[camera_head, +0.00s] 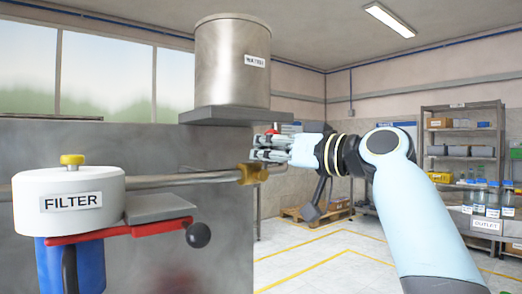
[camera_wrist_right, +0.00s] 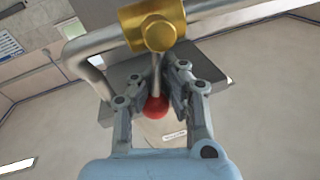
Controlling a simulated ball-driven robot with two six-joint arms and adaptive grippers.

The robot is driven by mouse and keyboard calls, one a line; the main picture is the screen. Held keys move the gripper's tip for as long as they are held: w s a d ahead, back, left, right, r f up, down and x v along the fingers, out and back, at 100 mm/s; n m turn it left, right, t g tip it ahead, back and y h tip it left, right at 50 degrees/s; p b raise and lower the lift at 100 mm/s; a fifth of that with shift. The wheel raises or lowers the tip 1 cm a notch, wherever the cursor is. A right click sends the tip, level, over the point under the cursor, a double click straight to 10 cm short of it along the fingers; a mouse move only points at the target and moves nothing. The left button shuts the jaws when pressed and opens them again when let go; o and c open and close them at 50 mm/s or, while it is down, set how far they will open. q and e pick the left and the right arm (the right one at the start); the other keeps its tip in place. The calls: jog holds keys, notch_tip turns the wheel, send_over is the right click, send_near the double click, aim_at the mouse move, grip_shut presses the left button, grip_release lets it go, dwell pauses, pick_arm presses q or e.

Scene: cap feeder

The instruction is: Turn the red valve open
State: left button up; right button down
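The valve has a brass body on the steel pipe, seen in the head view (camera_head: 252,174) and large at the top of the right wrist view (camera_wrist_right: 160,27). Its thin lever ends in a red ball knob (camera_wrist_right: 156,107). My left gripper is not in view.
A steel water tank (camera_head: 233,65) stands on a grey ledge above the pipe. At left are a white filter housing (camera_head: 69,194) and a red clamp bar (camera_head: 120,229) with a black knob (camera_head: 198,235). Shelving (camera_head: 462,107) is far right. Open floor lies behind.

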jog(key=shift+w+d+f+m+t, duration=0.15)
jog(key=shift+d+m, duration=0.1)
jog(key=shift+m, duration=0.55)
jog(key=shift+w+d+f+m+t, duration=0.1)
jog(key=shift+w+d+m+t, duration=0.15)
jog(key=shift+m, duration=0.55)
jog(key=shift+w+d+f+m+t, duration=0.15)
jog(key=shift+d+m, duration=0.1)
jog(key=shift+m, duration=0.55)
jog(key=c, duration=1.4)
grip_release()
jog(key=shift+s+d+r, duration=0.15)
jog(key=shift+s, duration=0.15)
jog(key=shift+c, duration=0.2)
jog(key=o, duration=0.4)
jog(key=shift+w, duration=0.15)
jog(key=v, duration=1.2)
